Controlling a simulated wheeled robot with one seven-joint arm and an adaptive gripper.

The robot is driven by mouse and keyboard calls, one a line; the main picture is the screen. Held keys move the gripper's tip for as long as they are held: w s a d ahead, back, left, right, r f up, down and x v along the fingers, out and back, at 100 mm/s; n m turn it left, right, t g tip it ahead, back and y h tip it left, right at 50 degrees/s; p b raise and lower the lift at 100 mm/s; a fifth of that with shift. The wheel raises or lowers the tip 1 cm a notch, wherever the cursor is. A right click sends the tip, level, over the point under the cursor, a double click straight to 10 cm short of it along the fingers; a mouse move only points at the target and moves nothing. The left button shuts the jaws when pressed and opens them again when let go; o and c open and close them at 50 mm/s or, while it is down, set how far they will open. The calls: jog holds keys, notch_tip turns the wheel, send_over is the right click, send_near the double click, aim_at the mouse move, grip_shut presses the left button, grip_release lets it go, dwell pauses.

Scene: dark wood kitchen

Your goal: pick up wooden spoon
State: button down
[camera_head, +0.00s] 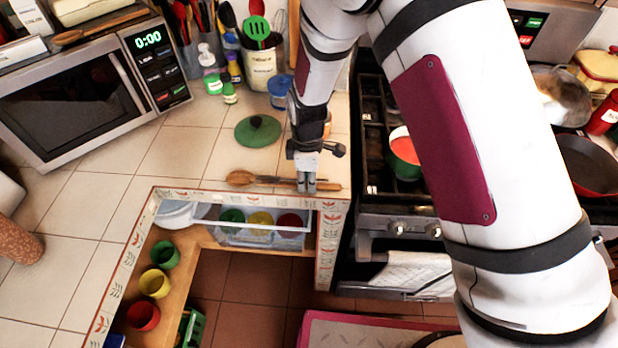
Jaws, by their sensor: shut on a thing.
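A wooden spoon (262,180) lies along the front edge of the tiled counter, its bowl to the left and its handle running right. My gripper (306,186) points down over the handle and is shut on it. The fingers cover a short part of the handle, and the handle's end shows to their right. The spoon looks level and at or very close to the counter surface; I cannot tell whether it is touching. A second wooden spoon (100,27) lies on top of the microwave.
A green lid (258,131) lies behind the spoon. A microwave (95,85) stands at the left, with utensil holders (262,68) at the back. The stove (395,215) with a red-and-green pot (403,150) is right of the counter. An open drawer (260,232) with colored cups sits below the edge.

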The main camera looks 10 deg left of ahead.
jog(key=shift+s, duration=0.3)
jog(key=c, duration=1.4)
grip_release()
jog(key=shift+c, duration=0.2)
notch_tip(320, 180, up, 12)
